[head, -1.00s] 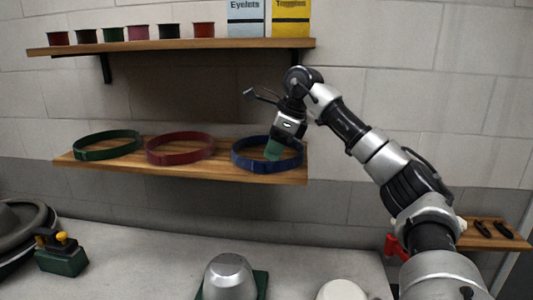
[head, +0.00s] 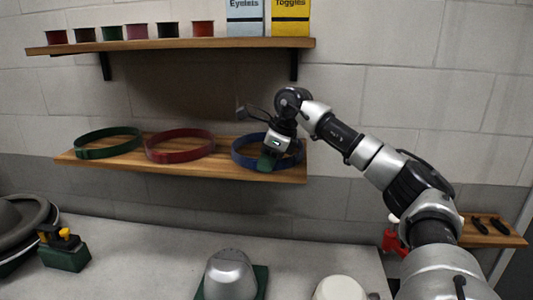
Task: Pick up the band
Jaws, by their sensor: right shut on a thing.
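Three ring-shaped bands lie on the lower wooden shelf (head: 215,171): a green band (head: 92,153) at the left, a red band (head: 165,157) in the middle and a blue band (head: 242,161) at the right. My right gripper (head: 266,163) is at the blue band's front edge, its green fingertips shut on the band's rim. The gripper and wrist hide part of the blue band. The band still rests at shelf level. My left gripper is out of view.
An upper shelf (head: 170,45) holds several small spools and two boxes, Eyelets (head: 245,14) and Toggles (head: 290,16). On the counter below stand a metal dome (head: 230,275), a white round object (head: 339,288) and a green block tool (head: 64,255). A small side shelf (head: 490,238) is at the right.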

